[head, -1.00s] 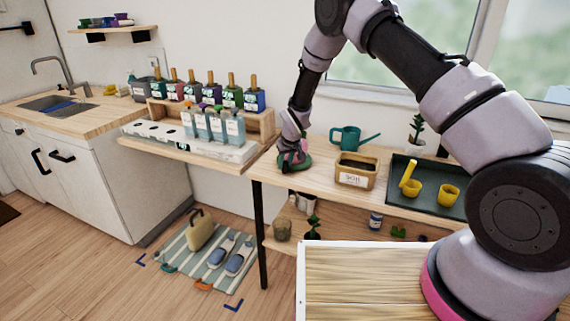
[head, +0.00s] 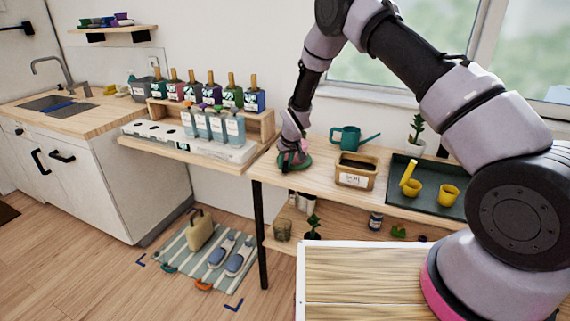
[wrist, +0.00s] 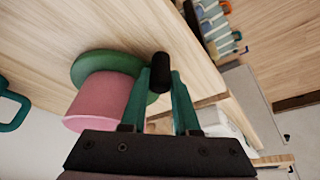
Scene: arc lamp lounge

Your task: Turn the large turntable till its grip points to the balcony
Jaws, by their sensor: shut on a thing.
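The large turntable is a round green disc (wrist: 92,66) with a pink pot-like body (wrist: 98,100) on it in the wrist view. Its grip is a dark upright knob (wrist: 159,68) at the disc's rim. My gripper (wrist: 160,88) is shut on this grip, one green finger on each side. In the head view the turntable (head: 302,164) is at the left end of the wooden bench (head: 318,175). My wrist and gripper (head: 290,160) hide much of it and the grip there. I cannot tell which way the balcony lies.
A soil box (head: 356,172), a teal watering can (head: 349,137) and a dark tray (head: 436,205) with yellow pots stand to the right on the bench. A shelf of bottles (head: 218,125) stands to the left. A striped mat (head: 195,265) lies on the floor.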

